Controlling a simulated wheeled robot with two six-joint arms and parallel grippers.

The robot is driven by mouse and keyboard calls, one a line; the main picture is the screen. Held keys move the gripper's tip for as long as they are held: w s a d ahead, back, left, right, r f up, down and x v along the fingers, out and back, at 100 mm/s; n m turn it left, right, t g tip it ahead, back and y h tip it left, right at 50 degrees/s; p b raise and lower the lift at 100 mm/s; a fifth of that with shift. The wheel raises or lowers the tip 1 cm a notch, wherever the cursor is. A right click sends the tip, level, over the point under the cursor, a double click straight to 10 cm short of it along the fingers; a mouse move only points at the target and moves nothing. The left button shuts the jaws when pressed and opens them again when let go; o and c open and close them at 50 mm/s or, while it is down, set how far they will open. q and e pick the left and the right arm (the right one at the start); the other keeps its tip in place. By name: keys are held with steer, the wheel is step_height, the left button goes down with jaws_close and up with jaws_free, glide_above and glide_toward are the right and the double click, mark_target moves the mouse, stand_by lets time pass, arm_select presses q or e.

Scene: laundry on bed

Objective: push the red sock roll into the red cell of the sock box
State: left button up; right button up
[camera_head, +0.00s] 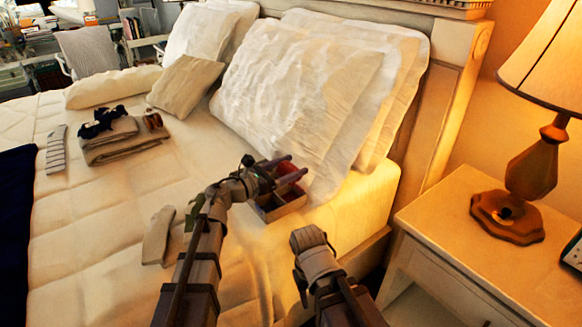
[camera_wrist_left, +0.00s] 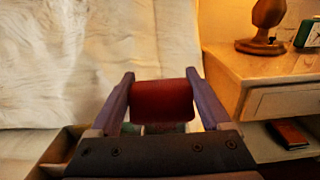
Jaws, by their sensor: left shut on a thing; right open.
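The red sock roll (camera_wrist_left: 162,100) lies crosswise between the two fingers of my left gripper (camera_wrist_left: 160,92) in the left wrist view. My left gripper, also in the head view (camera_head: 288,167), is shut on the roll above the sock box (camera_head: 286,208). The box stands on the bed by the pillows, and its wall shows at lower left in the wrist view (camera_wrist_left: 62,147). Red shows inside the box, but the gripper and roll hide much of its cells. My right gripper (camera_head: 308,240) is lower in the head view, apart from the box; its fingertips are hard to make out.
Large white pillows (camera_head: 300,90) lean behind the box. A nightstand (camera_head: 470,250) with a lamp (camera_head: 535,165) stands at right. Folded laundry (camera_head: 120,140) and a grey-beige cloth item (camera_head: 158,237) lie on the bed, with open bedspread between them.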

arm_select(q)
steer(key=shift+f+b, duration=2.1)
steer(key=shift+f, duration=0.05)
steer(key=shift+f+b, duration=0.35)
steer(key=shift+b, duration=0.05)
steer(key=shift+r, duration=0.1)
steer(key=o, duration=1.1)
steer(key=shift+o, duration=0.2)
steer(key=shift+v, duration=3.9)
steer(key=shift+s, duration=0.1)
